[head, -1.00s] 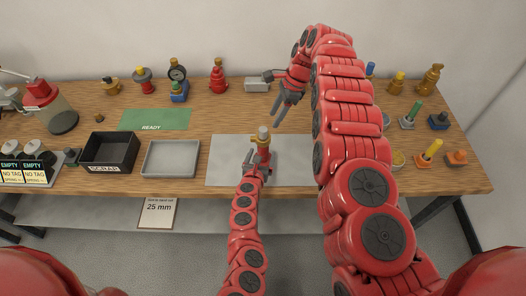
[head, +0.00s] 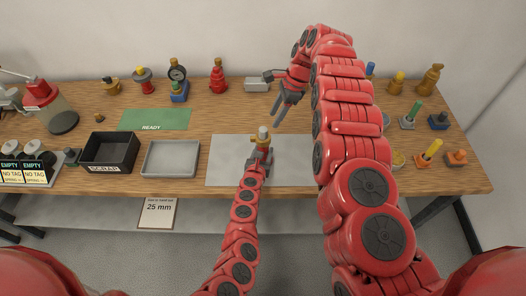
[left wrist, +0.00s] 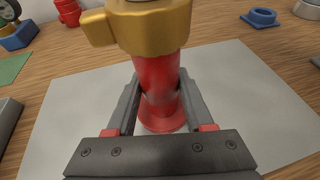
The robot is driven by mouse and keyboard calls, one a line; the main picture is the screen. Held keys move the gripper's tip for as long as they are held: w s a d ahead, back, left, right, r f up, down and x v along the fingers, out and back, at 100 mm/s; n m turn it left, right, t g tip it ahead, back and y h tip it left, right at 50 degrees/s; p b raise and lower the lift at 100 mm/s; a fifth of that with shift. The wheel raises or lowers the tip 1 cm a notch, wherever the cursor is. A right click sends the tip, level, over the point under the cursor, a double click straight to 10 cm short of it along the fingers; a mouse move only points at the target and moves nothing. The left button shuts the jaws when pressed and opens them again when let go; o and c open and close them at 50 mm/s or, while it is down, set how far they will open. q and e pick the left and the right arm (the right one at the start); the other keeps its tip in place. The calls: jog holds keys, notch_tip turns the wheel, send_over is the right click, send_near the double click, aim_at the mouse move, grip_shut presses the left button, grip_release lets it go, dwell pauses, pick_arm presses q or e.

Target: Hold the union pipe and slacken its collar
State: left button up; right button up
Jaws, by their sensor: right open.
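The union pipe (head: 262,150) stands upright on the pale mat in front of me, a red body with a brass collar on top. In the left wrist view the red pipe (left wrist: 160,80) has a flared foot, and its brass collar (left wrist: 150,27) has a lug to the left. My left gripper (left wrist: 162,92) has one finger on each side of the red body, below the collar. Whether the fingers press on it is unclear. My right gripper (head: 283,102) is open and empty, behind and right of the pipe, pointing down.
The pale mat (head: 225,165) is mostly clear. A grey tray (head: 170,160) and a black bin (head: 108,152) stand to its left. Brass, red and blue fittings line the back, with a grey block (head: 256,85) near my right gripper. Several fittings stand at the right.

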pick_arm(q)
grip_shut()
jog(key=o, duration=0.8)
grip_release()
jog(key=shift+s+d+r, duration=0.1)
jog(key=shift+s, duration=0.35)
jog(key=v, duration=1)
jog(key=shift+s+a+r, duration=0.15)
jog(key=shift+s+a, duration=0.1)
jog(key=shift+a, duration=0.05)
jog(key=shift+s+a+r, duration=0.1)
jog(key=shift+s+a, duration=0.05)
jog(key=shift+s, duration=0.15)
